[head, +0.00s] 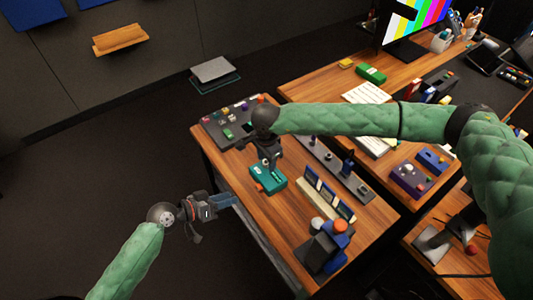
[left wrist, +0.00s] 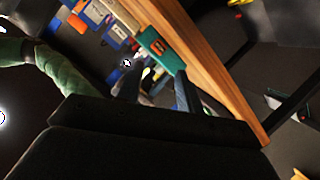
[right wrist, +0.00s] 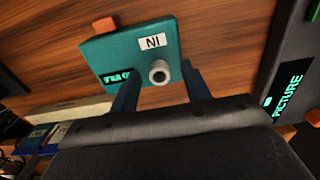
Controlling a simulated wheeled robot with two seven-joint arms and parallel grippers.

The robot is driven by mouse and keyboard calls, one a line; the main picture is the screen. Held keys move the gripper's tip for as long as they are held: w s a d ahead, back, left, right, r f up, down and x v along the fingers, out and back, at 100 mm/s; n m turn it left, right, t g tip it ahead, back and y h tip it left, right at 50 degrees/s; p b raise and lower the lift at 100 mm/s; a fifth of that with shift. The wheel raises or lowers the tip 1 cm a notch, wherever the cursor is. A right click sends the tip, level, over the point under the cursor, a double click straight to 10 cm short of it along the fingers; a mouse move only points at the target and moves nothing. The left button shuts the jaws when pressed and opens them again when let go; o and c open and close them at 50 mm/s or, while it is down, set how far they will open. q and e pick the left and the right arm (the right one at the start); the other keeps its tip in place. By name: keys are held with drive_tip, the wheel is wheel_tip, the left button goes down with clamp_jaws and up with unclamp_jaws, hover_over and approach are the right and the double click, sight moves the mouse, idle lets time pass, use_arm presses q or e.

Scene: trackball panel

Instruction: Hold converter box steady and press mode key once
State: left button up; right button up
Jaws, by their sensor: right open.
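The converter box is a teal box (head: 270,179) with an orange key (head: 259,187), lying on the wooden table. In the right wrist view, the box (right wrist: 115,48) shows an "IN" label, a grey round jack, a small lit display and an orange key (right wrist: 104,25) at its far edge. My right gripper (right wrist: 160,75) is open, its fingers apart at the box's near side with the jack between them; contact cannot be told. My left gripper (head: 234,199) is open and empty beside the table's left edge, apart from the box, which also shows in the left wrist view (left wrist: 160,48).
A dark panel with colored keys (head: 228,122) lies behind the box. A grey strip with knobs (head: 335,168) and a rack of blue cards (head: 327,196) stand to its right. A joystick unit (head: 325,245) is at the front. The floor at left is clear.

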drive_tip(key=shift+f, duration=0.15)
clamp_jaws()
use_arm(q)
clamp_jaws()
idle(1.5)
